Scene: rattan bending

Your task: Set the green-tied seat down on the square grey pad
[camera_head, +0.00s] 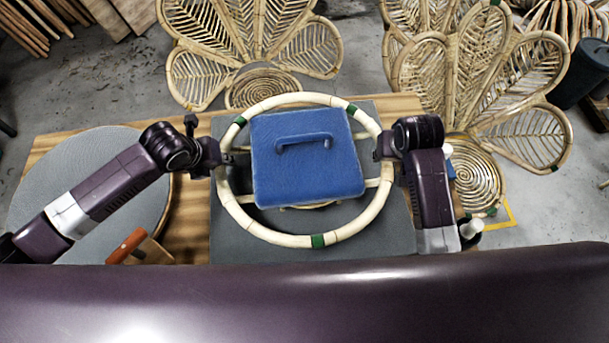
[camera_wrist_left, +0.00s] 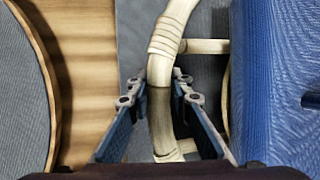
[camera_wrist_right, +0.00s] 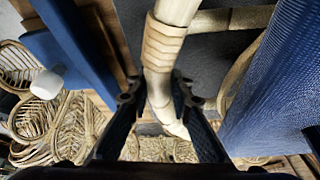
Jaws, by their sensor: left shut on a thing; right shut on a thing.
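The green-tied seat is a pale rattan ring (camera_head: 285,239) with green bindings and cross rails, seen in the head view over the square grey pad (camera_head: 230,243). A blue square block (camera_head: 300,182) with a handle sits inside the ring outline. My left gripper (camera_head: 222,158) is shut on the ring's left side; the left wrist view shows the ring (camera_wrist_left: 165,125) between its fingers. My right gripper (camera_head: 382,150) is shut on the right side, and the ring (camera_wrist_right: 172,35) passes between its fingers in the right wrist view. The gap between ring and pad is hard to judge.
A round grey pad (camera_head: 60,160) covers the wooden table's left side. An orange-handled tool (camera_head: 128,246) lies near the front left. White-topped items (camera_head: 470,228) stand by the right arm. Rattan chairs (camera_head: 255,50) stand behind the table, and a dark bin (camera_head: 583,72) at far right.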

